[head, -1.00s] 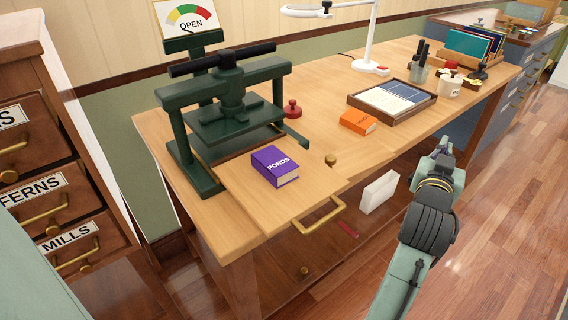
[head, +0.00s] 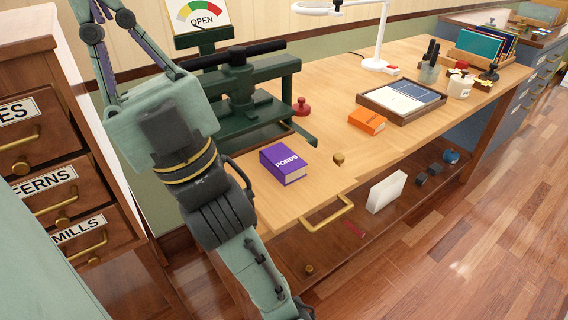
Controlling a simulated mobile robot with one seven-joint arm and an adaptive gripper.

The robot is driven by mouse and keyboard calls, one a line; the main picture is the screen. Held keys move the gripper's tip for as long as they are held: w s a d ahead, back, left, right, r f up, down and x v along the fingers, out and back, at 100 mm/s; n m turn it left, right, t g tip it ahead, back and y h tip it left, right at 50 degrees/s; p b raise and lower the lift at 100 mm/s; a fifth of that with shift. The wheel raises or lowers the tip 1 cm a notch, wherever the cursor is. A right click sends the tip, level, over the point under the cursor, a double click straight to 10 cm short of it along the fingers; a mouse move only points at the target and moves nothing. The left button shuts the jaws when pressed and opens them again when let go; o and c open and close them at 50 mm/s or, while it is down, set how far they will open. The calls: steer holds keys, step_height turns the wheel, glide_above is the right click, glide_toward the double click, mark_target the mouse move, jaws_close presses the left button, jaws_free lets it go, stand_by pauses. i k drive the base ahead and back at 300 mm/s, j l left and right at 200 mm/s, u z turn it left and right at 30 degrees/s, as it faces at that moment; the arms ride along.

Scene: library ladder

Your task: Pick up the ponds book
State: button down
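The ponds book (head: 285,163) is purple with white "PONDS" lettering. It lies flat on the pull-out board (head: 252,205) at the front of the wooden desk. My gripper (head: 106,10) is at the top left of the head view, raised left of the green press and apart from the book. Its fingers point up and their tips are partly cut off by the top edge, so I cannot tell how far apart they are. I see nothing held in it. My wrist hides the board's left end and part of the press.
A green book press (head: 243,100) stands right behind the book. An orange book (head: 367,121), a framed tray (head: 402,101) and a white lamp (head: 376,50) are farther right. The board has a brass handle (head: 329,213). A labelled drawer cabinet (head: 50,150) stands left.

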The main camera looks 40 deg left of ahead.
mark_target(283, 163)
steer(key=i+j+u, duration=0.15)
steer(key=u, duration=0.75)
